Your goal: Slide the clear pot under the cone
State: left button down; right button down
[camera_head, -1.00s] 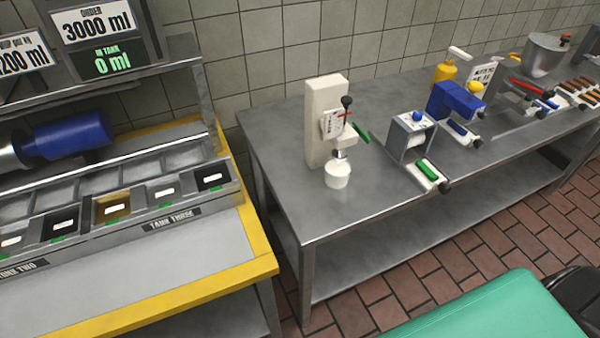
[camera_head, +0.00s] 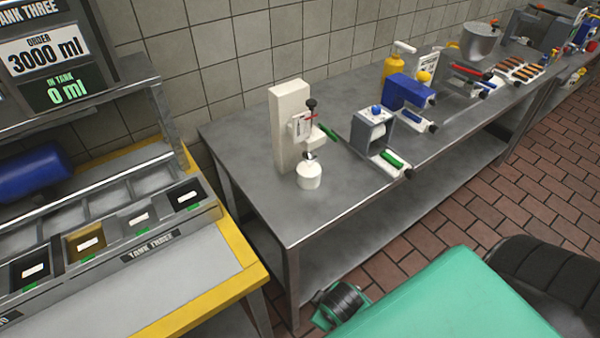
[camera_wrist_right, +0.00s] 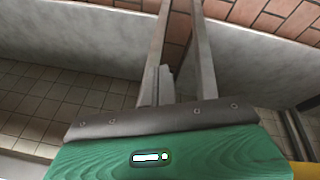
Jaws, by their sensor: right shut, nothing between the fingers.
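In the head view a cream upright dispenser (camera_head: 288,125) stands near the left end of the steel table. A grey metal nozzle, perhaps the cone (camera_head: 309,155), hangs from its front. A small whitish pot or cup (camera_head: 309,177) is directly beneath it; I cannot tell whether it is the clear pot or whether they touch. No other clear pot can be made out. My right gripper (camera_wrist_right: 162,119) shows in the right wrist view as a dark bar on a green body, shut and empty, away from the dispenser. My left gripper is not in view.
A grey device (camera_head: 370,130) with a green-handled part stands right of the dispenser. A blue device (camera_head: 404,92), yellow bottle (camera_head: 392,68) and metal pot (camera_head: 481,43) stand farther back. A yellow-edged tank counter (camera_head: 205,295) is at left. The table's front left is bare.

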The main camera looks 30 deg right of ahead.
jog(key=w+d+r+n+t+h, duration=0.1)
jog(key=w+d+r+n+t, duration=0.1)
jog(key=w+r+n, duration=0.3)
jog(key=w+d+r+n+t+h, duration=0.1)
jog(key=w+r+n+t, duration=0.3)
jog(key=r+n, duration=0.5)
jog(key=w+d+r+n+t+h, duration=0.2)
jog(key=w+r+n, duration=0.4)
jog(key=n, duration=0.5)
jog(key=shift+w+d+r+n+t, duration=0.1)
jog(key=shift+d+r+n+t, duration=0.1)
jog(key=shift+r, duration=0.2)
jog(key=shift+w+d+r+n+t, duration=0.1)
jog(key=shift+r+n+t, duration=0.1)
jog(key=shift+r, duration=0.2)
jog(key=shift+w+r+n+t, duration=0.35)
jog(key=shift+n+t, duration=0.05)
jog(key=shift+n, duration=0.4)
jog(key=p, duration=0.3)
send_near(297, 169)
jog(key=w, duration=0.1)
jog(key=w+d, duration=0.1)
jog(key=w, duration=0.2)
jog(key=shift+d+r, duration=0.2)
jog(key=shift+r, duration=0.1)
jog(key=shift+w+f, duration=0.2)
jog(key=shift+w, duration=0.15)
jog(key=shift+f+p, duration=0.35)
jog(key=shift+f, duration=0.2)
jog(key=shift+s+f, duration=0.15)
